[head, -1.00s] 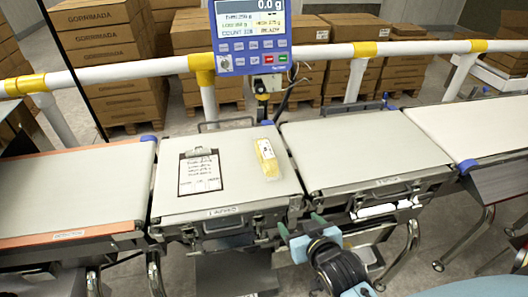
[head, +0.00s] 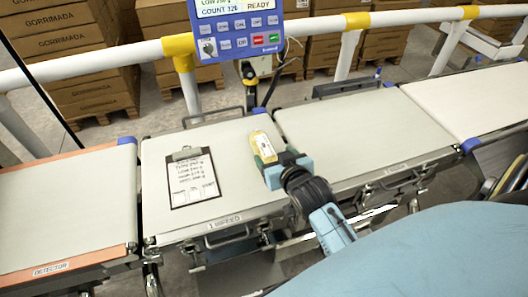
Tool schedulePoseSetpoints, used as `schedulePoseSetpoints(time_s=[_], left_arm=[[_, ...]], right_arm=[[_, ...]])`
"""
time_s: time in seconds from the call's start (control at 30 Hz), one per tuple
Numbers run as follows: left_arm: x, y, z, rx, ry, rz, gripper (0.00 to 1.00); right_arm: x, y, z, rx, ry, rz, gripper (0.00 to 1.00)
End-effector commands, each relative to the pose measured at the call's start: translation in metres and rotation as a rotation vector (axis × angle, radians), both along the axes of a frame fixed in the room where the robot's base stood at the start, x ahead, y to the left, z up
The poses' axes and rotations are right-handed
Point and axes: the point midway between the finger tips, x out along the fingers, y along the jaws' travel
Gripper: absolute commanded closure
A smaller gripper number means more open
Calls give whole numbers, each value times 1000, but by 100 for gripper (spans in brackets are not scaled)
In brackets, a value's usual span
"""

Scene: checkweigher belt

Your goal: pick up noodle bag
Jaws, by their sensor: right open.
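The noodle bag (head: 263,145) is a pale yellow pack with a white label, lying on the middle belt section (head: 226,137) near its right edge. My right gripper (head: 265,163) reaches in from the lower right, with its teal fingers at the near end of the bag. It is open. The fingers partly hide the bag's near end, and I cannot tell whether they touch it. My left gripper is not in view.
A clipboard (head: 193,178) with a written sheet lies left of the bag. The blue weighing display (head: 237,27) stands behind the belt. A white rail (head: 110,62) with yellow joints runs behind. The right belt section (head: 352,130) is clear.

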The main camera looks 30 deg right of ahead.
Motion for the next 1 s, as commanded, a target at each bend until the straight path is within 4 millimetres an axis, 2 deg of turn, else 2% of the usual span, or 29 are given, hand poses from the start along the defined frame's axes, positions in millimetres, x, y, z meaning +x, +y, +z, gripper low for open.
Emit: schedulePoseSetpoints(time_s=[0.13, 0.27, 0.43, 0.73, 1.0], left_arm=[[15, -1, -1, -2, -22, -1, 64], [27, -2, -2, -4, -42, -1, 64], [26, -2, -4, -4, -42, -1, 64], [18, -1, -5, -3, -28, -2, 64], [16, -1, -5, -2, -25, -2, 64]], right_arm=[[10, -1, -3, 0, -1, 0, 27], [29, 0, -9, 0, -1, 0, 27], [48, -3, -18, -1, -1, 0, 27], [52, -4, -19, 0, 0, 0, 27], [52, -4, -19, 0, 0, 0, 62]])
